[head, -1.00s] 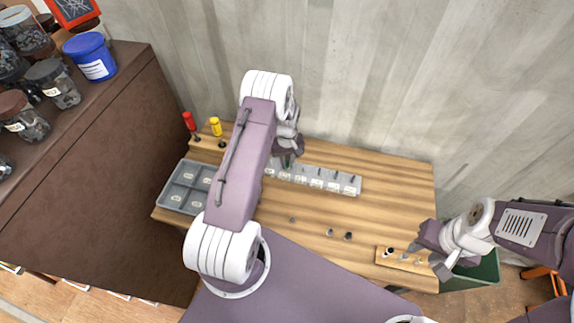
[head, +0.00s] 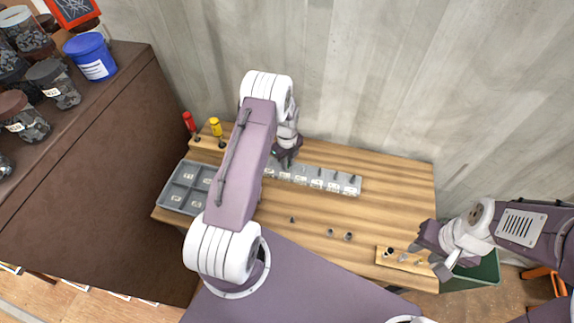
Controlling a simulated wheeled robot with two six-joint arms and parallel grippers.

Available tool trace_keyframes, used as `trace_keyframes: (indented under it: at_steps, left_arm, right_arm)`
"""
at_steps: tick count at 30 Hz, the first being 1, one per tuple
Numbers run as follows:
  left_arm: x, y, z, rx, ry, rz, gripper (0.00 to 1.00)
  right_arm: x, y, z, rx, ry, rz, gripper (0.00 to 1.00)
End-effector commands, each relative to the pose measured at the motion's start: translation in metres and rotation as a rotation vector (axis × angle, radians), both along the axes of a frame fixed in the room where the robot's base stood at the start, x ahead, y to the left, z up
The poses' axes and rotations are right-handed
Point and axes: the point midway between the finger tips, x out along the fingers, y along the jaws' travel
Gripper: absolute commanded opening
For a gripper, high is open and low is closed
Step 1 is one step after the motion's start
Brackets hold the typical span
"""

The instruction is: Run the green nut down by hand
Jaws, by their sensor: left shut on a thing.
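My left gripper (head: 285,155) is shut at the left part of a grey strip (head: 325,180) that carries a row of labelled stations with small upright studs. The green nut itself cannot be made out; the jaws and wrist cover that end of the strip. My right gripper (head: 434,252) is open and empty near the table's right front, beside a small wooden block (head: 404,262) with small parts on it.
A grey compartment tray (head: 185,188) is at the table's left, partly behind my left arm. Red (head: 189,121) and yellow (head: 215,127) handled tools stand behind it. Small dark parts (head: 348,236) lie in front of the strip. A green bin (head: 478,270) is at the right.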

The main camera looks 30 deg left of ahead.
Motion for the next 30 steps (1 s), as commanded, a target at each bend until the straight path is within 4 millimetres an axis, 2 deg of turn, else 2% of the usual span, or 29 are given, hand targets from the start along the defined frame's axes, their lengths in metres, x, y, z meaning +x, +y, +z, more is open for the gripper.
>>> trace_keyframes:
  at_steps: [3, 8, 9, 12, 19, 20, 21, 28, 30]
  left_arm:
    - [0.0002, 0.0, -0.0001, 0.0, -0.001, -0.213, 0.0]
    - [0.0002, 0.0, -0.0001, 0.0, -0.001, -0.258, 0.0]
    - [0.0002, 0.0, -0.0001, 0.0, -0.001, -0.258, 0.17]
    - [0.0002, 0.0, -0.0001, 0.0, -0.001, -0.257, 0.4]
    - [0.0001, 0.0, -0.0001, 0.0, 0.0, -0.255, 0.4]
    - [0.0, 0.0, -0.0002, 0.0, 0.0, -0.255, 0.32]
    - [0.0, 0.0, -0.0002, 0.0, 0.0, -0.255, 0.29]
    - [0.0, 0.0, -0.0002, 0.0, 0.0, -0.254, 0.29]
    - [0.0, 0.0, -0.0002, 0.0, 0.0, -0.182, 0.29]
  right_arm:
    - [0.0, 0.0, 0.0, 0.0, 0.0, 0.0, 0.36]
    - [0.0, 0.0, 0.0, 0.0, 0.0, 0.0, 0.36]
    - [0.0, 0.0, 0.0, 0.0, 0.0, 0.0, 0.36]
    - [0.0, 0.0, 0.0, 0.0, 0.0, 0.0, 0.36]
    - [0.0, 0.0, 0.0, 0.0, 0.0, 0.0, 0.36]
    - [0.0, 0.0, 0.0, 0.0, 0.0, 0.0, 0.36]
    - [0.0, 0.0, 0.0, 0.0, 0.0, 0.0, 0.36]
    - [0.0, 0.0, 0.0, 0.0, 0.0, 0.0, 0.36]
    - [0.0, 0.0, 0.0, 0.0, 0.0, 0.0, 0.36]
